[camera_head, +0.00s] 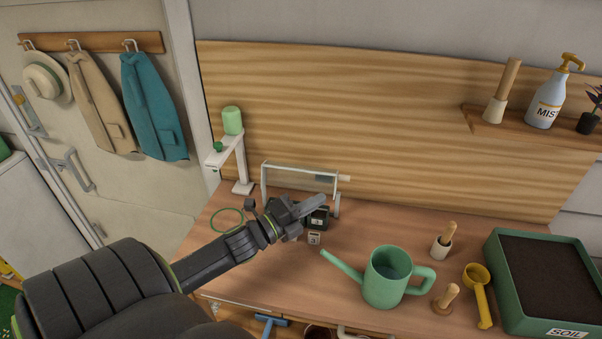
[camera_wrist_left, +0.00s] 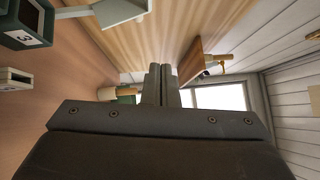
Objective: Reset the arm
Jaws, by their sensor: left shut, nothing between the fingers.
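My left gripper (camera_head: 318,201) reaches in from the left in the head view and is held above the back middle of the wooden table. Its two fingers are pressed together with nothing between them, which also shows in the left wrist view (camera_wrist_left: 161,78). It is over a small dark box (camera_head: 318,220) and in front of a white wire-frame stand (camera_head: 300,172), hiding part of both. I cannot tell from the head view how high above the table it is. My right gripper is in neither view.
A green watering can (camera_head: 386,280) stands front right of the gripper, near a yellow scoop (camera_head: 478,295) and a soil tray (camera_head: 507,285). A white stand with a green top (camera_head: 240,160) is at back left. A shelf (camera_head: 530,130) holds a mist bottle (camera_head: 546,100). Bare tabletop shows between gripper and can.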

